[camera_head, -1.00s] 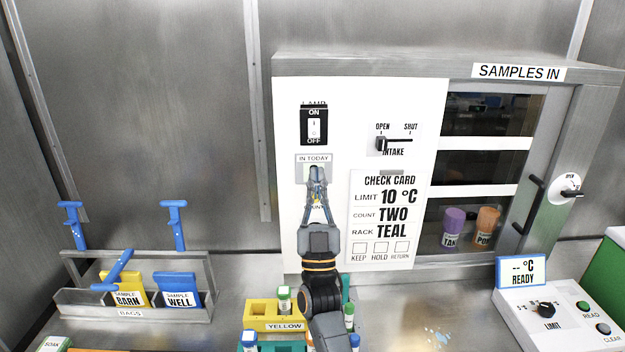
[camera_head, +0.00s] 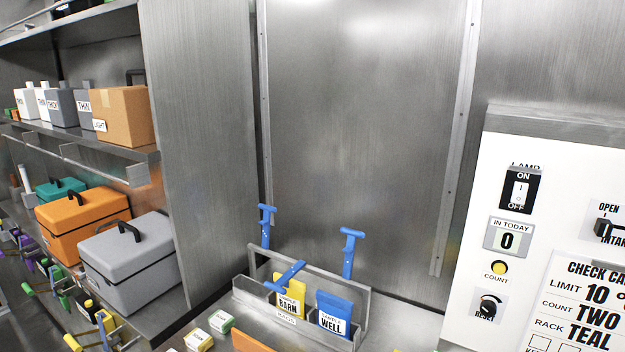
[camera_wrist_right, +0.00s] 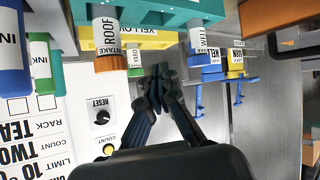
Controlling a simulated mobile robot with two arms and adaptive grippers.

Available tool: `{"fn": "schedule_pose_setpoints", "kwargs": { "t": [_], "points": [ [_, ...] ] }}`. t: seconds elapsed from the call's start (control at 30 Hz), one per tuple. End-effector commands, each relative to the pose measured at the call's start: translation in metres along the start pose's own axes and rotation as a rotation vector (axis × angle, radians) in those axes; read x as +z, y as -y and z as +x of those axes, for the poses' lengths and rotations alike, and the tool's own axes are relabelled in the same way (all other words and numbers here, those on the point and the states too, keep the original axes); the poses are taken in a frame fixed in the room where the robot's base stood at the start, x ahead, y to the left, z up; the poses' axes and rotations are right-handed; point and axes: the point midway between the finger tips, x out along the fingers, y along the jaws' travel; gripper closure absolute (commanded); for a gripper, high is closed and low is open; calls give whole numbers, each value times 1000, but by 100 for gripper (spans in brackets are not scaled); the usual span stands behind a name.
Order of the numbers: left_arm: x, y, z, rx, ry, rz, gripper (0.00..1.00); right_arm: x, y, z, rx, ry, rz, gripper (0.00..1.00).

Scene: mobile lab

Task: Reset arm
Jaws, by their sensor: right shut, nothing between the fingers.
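My right gripper (camera_wrist_right: 158,92) shows in the right wrist view with its dark fingers together and nothing between them. In that view it is near the white panel with the black RESET knob (camera_wrist_right: 101,116) and the yellow COUNT button (camera_wrist_right: 108,149). Racks with capped tubes (camera_wrist_right: 110,32) are at the top of that view. Neither gripper is in the head view.
A metal bag rack (camera_head: 361,310) holds a yellow BARN bag (camera_head: 289,291) and a blue WELL bag (camera_head: 334,314), with blue-handled tools around it. Shelves at left hold a grey case (camera_head: 135,265), an orange case (camera_head: 80,222) and a cardboard box (camera_head: 122,118).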

Motion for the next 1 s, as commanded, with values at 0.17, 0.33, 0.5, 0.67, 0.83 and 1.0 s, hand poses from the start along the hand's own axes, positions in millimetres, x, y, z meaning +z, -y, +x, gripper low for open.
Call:
{"fn": "schedule_pose_setpoints", "kwargs": {
  "t": [0.17, 0.33, 0.5, 0.67, 0.83, 1.0],
  "points": [
    [0, 0, 0, 0, -1, 0, 60, 70, 25, -40, -63, 282, 4, 100],
    [0, 0, 0, 0, -1, 0, 60, 114, 38, -77, -94, 478, 6, 100],
    [-1, 0, 0, 0, -1, 0, 60, 148, 47, -115, -114, 648, 5, 100],
    [-1, 0, 0, 0, -2, 0, 60, 176, 53, -100, -119, 699, 5, 100],
    [-1, 0, 0, 0, -1, 0, 60, 209, 59, -70, -123, 716, 3, 100],
    [-1, 0, 0, 0, -1, 0, 60, 254, 67, -38, -128, 738, 0, 100]
  ]
}}
